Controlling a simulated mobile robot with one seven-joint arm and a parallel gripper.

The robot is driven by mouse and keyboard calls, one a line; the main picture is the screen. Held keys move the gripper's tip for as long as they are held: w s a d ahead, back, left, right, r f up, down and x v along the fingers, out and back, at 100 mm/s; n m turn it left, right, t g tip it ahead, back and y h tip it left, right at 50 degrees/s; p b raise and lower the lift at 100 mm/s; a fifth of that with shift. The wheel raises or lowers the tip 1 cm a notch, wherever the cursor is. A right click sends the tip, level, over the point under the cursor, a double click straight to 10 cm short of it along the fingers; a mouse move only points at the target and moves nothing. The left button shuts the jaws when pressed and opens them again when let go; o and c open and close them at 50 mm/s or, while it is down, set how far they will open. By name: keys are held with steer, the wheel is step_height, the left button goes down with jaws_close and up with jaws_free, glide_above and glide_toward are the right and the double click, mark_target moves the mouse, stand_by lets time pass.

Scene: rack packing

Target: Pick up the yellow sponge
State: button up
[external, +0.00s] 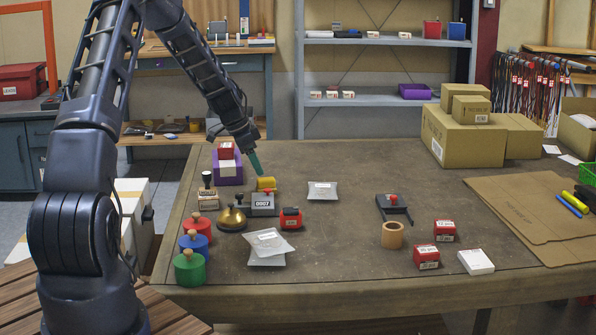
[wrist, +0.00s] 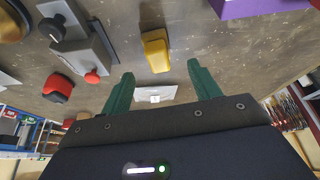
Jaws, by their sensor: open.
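The yellow sponge (wrist: 156,51) lies on the table ahead of my fingers in the wrist view, roughly centred between them. In the external view the sponge (external: 266,184) sits behind the grey numbered stamp, which hides part of it. My gripper (wrist: 158,86) has two green fingers spread apart with nothing between them. In the external view my gripper (external: 256,162) is just above and slightly left of the sponge, apart from it.
The grey stamp (external: 263,203) with a red knob stands close in front of the sponge. A flat grey packet (external: 322,191) lies to the right.

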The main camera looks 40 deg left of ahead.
mark_target(264, 179)
steer(key=x, duration=0.7)
steer(key=shift+d+f, duration=0.1)
steer(key=shift+d, duration=0.15)
steer(key=c, duration=1.1)
